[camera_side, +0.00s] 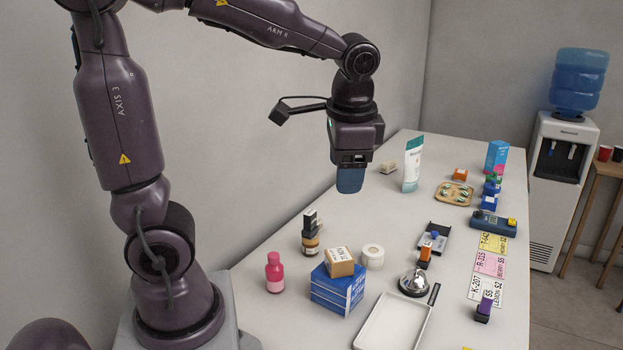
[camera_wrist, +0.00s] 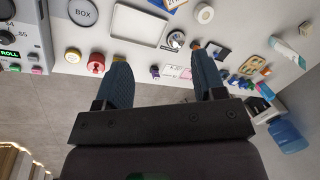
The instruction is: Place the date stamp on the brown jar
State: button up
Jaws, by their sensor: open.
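A small brown jar (camera_side: 311,246) with a pale label and a dark top stands at the left of the counter in the side view. A small black block with a pale face (camera_side: 310,219) sits above it, stacked on its dark top. It may be the date stamp, but I cannot tell for sure. My gripper (camera_side: 350,186) hangs in the air above the counter's back edge, well above the jar and apart from it. In the wrist view my gripper (camera_wrist: 160,72) shows two spread blue fingers with nothing held between them. I cannot make out the jar there.
A cardboard box on a blue box (camera_side: 336,288), a tape roll (camera_side: 372,257) and a pink bottle (camera_side: 274,272) stand near the jar. A white tray (camera_side: 374,341), bell (camera_side: 412,284), dark tray (camera_side: 444,229) and purple-and-black item (camera_side: 484,309) lie to the right.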

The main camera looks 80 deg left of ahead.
jog(key=s+d+r+n+t+h, duration=0.1)
jog(key=s+d+n+t+h, duration=0.1)
jog(key=s+d+t, duration=0.3)
jog(key=shift+s+d+r+h, duration=0.25)
jog(key=shift+s+d+h, duration=0.15)
jog(key=shift+s+d, duration=0.7)
